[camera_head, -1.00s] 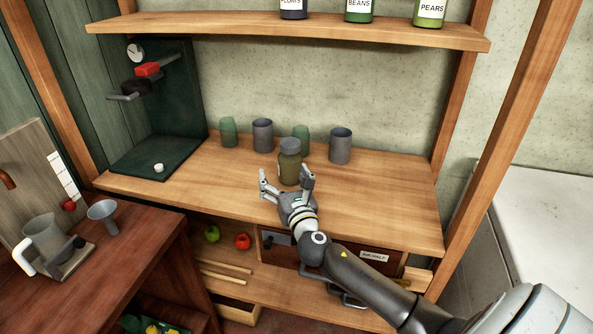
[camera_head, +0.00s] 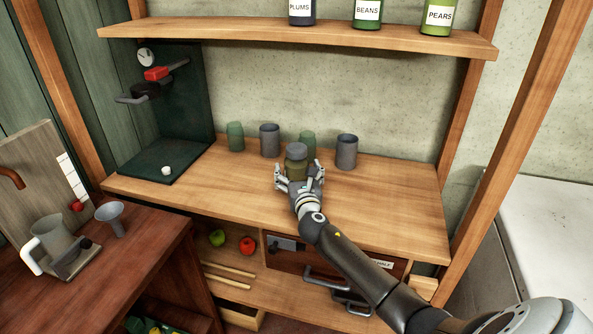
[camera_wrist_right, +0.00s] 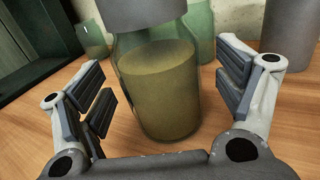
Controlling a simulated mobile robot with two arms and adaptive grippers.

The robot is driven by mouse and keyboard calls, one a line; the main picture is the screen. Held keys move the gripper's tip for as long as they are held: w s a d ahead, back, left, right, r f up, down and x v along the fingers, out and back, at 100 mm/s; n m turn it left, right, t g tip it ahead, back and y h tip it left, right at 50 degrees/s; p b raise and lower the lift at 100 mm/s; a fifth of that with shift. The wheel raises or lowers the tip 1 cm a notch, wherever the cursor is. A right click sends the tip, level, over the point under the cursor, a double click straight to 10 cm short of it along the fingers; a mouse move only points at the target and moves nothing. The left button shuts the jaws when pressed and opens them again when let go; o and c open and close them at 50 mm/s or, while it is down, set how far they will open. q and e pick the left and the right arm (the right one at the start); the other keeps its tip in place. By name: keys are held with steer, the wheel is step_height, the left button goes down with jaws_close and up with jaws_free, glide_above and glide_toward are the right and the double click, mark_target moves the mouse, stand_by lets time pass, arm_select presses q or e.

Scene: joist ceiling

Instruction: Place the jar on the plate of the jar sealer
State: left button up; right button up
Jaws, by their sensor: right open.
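The jar (camera_head: 297,160), olive-green glass with a grey lid, stands upright on the wooden worktop. In the right wrist view the jar (camera_wrist_right: 160,85) fills the middle, between the open fingers, with a gap on both sides. My right gripper (camera_head: 299,178) is open around the jar's near side and hides its lower part in the head view. The jar sealer (camera_head: 172,110) stands at the left end of the worktop, with a dark green back and base, a red block and a gauge. A small white round piece (camera_head: 167,170), perhaps its plate, sits on the base. My left gripper is not in view.
Behind the jar stand grey cups (camera_head: 347,151) and green glasses (camera_head: 235,136), close to it. The worktop (camera_head: 210,180) between jar and sealer is clear. A shelf (camera_head: 300,35) with labelled bottles runs above. A lower red-brown table (camera_head: 120,245) is at the left.

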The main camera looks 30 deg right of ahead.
steer(key=shift+x, duration=0.85)
steer(key=shift+f, duration=0.1)
steer(key=c, duration=1.5)
